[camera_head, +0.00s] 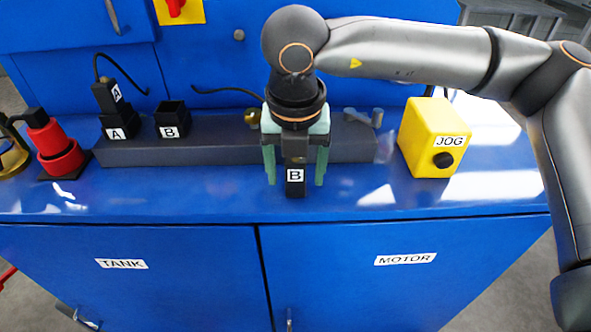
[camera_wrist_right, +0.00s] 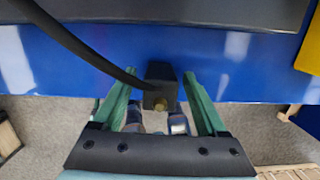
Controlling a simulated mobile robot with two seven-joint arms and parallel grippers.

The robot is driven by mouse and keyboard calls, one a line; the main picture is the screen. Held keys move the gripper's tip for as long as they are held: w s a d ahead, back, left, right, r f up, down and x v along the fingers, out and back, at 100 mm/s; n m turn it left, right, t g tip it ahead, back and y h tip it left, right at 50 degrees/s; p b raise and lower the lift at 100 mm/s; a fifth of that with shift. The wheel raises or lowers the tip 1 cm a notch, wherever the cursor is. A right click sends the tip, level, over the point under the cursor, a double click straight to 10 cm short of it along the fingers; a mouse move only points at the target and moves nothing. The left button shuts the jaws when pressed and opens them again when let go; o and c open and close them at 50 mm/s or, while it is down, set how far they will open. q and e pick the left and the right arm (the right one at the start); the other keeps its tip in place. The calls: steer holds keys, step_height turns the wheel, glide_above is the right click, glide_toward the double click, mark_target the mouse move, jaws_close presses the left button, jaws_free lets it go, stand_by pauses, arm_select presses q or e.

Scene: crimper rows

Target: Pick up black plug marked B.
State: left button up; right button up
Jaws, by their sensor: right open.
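The black plug marked B (camera_head: 295,181) is a small dark block with a white B label, standing near the front edge of the blue cabinet top. My right gripper (camera_head: 295,183) points down over it, open, with one green finger on each side and a gap to the plug on both sides. In the right wrist view the plug (camera_wrist_right: 160,82) shows between the fingertips (camera_wrist_right: 160,76), with a brass-coloured fitting and a black cable. In the head view the gripper hides part of the plug and cable. My left gripper is not in view.
A dark rail (camera_head: 220,150) runs behind the plug. On it are an open black socket marked B (camera_head: 170,127) and plug A (camera_head: 106,96) in socket A (camera_head: 120,128). A yellow JOG box (camera_head: 424,135) stands right, a red part (camera_head: 58,150) left.

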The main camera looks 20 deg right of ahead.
steer(key=shift+c, duration=0.2)
jaws_close()
stand_by(0.4)
